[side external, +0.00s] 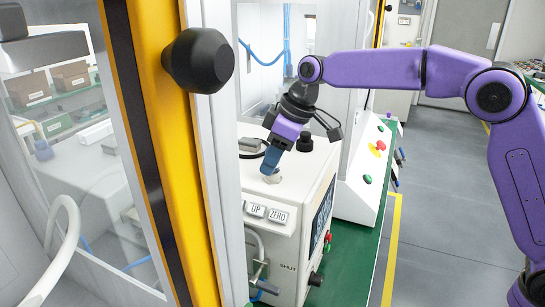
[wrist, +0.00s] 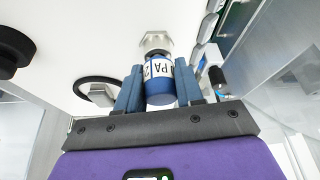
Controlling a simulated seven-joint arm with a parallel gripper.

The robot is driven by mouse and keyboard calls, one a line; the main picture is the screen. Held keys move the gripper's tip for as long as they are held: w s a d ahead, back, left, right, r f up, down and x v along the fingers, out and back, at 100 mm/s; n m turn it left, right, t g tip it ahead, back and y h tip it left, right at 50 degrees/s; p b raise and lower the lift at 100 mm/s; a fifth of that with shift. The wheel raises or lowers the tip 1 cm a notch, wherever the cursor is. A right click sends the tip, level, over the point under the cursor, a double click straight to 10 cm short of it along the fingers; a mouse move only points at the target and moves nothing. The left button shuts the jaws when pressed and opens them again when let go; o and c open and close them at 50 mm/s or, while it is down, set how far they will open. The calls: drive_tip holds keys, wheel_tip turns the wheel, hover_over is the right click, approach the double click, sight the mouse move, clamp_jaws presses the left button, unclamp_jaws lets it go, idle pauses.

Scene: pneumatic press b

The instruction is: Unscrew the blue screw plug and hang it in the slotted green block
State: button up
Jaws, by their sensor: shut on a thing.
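The blue screw plug (wrist: 160,88) has a white band with black lettering. It sits between the two blue fingers of my gripper (wrist: 158,92), which are shut on it. Just beyond it is a pale hex fitting (wrist: 155,42) on the white machine top, with a short metallic part between them. I cannot tell whether the plug is still threaded in. In the side view my gripper (side external: 270,160) points down and tilts over the fitting (side external: 271,178) on top of the white press; its fingers hide the plug there. I cannot make out the slotted green block in either view.
The white press (side external: 290,195) has UP and ZERO buttons (side external: 267,212) on its front slope. A white control box (side external: 365,170) is to the right. A yellow-edged door frame (side external: 155,110) stands close on the left.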

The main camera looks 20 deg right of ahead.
sight(267, 148)
drive_tip(key=shift+n, duration=0.4)
drive_tip(key=shift+r, duration=2.25)
